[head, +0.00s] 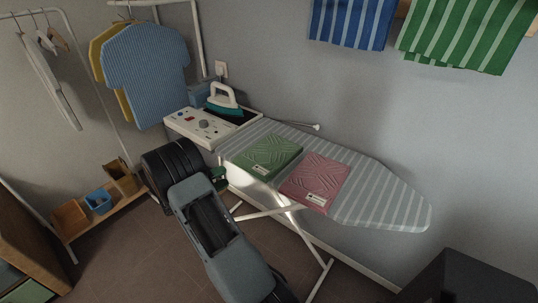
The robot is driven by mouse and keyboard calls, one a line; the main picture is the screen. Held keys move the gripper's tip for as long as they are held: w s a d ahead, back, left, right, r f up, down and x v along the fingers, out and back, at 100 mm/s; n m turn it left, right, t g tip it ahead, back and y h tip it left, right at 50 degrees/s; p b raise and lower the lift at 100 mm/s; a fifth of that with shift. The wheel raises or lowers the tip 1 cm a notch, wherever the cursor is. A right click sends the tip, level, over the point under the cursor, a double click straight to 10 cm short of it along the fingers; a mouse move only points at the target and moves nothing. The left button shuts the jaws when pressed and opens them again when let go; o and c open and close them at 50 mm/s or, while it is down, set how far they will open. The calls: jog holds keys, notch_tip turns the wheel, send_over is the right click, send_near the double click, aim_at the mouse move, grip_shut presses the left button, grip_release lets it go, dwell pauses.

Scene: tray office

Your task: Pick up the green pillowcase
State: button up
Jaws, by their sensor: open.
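The green pillowcase (268,155) is folded into a flat rectangle with a raised line pattern and a small white label near its front edge. It lies on the striped ironing board (383,198), left of a similar folded pink pillowcase (315,180). The two lie close together, side by side. My arm rises from the bottom of the head view, to the left of the board's front edge. Nothing covers the green pillowcase.
A white iron (222,97) stands on the control unit (203,126) at the board's left end. Shirts (147,75) hang on a rack at left, above a low shelf with bins (98,200). Striped towels (352,22) hang on the wall. A dark box (465,278) stands at lower right.

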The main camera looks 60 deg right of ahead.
aim_at(242, 167)
jog(key=shift+p+x, duration=0.9)
jog(key=shift+x, duration=2.9)
jog(key=shift+c, duration=0.4)
grip_shut()
jog(key=shift+r, duration=0.1)
